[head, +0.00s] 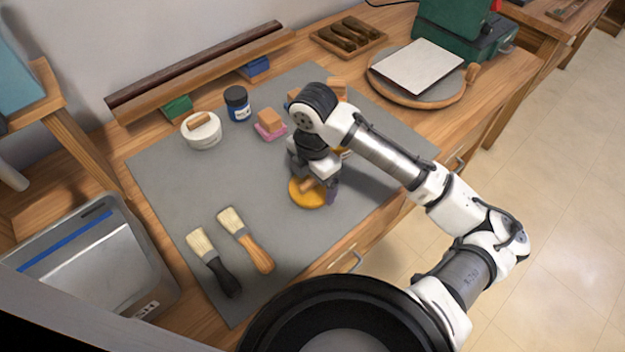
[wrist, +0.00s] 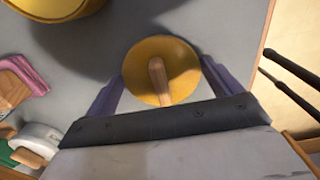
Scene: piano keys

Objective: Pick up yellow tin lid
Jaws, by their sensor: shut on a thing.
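The yellow tin lid (head: 299,201) is a round disc with a wooden bar handle across its top. It lies at or just above the grey mat, right of the two brushes; I cannot tell if it touches the mat. In the wrist view the lid (wrist: 145,62) sits between the two purple fingers of my gripper (wrist: 162,70), one at each side of its rim. My gripper (head: 314,188) points down and is shut on the lid. A yellow tin (wrist: 48,8) is cut off at the wrist view's upper left; in the head view my arm mostly hides it.
The grey mat (head: 180,170) has clear room left of the lid. Two brushes (head: 213,262) (head: 246,240) lie toward the front. A white pot (head: 204,138), a dark blue jar (head: 237,104) and a pink block (head: 269,134) stand behind. A metal bin (head: 100,270) stands at left.

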